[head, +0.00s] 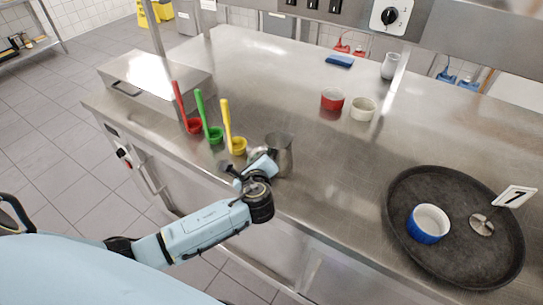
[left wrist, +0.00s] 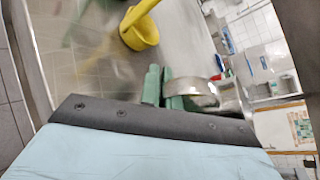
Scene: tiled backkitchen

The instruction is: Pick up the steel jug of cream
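The steel jug (head: 281,153) stands upright near the front edge of the counter, right of the yellow ladle. My left gripper (head: 262,163) is at the jug's left side, low by its handle. In the left wrist view the green fingertips (left wrist: 164,86) are close together, and a curved steel part of the jug (left wrist: 196,91) runs from between them to the right. They look shut on the handle. The jug's contents are not clear. My right gripper is not in view.
Red (head: 193,125), green (head: 215,135) and yellow (head: 238,146) ladles stand left of the jug. A black round tray (head: 405,255) with a blue ramekin (head: 428,224) is at right. Red (head: 332,99) and white ramekins (head: 362,109) stand behind. The middle of the counter is clear.

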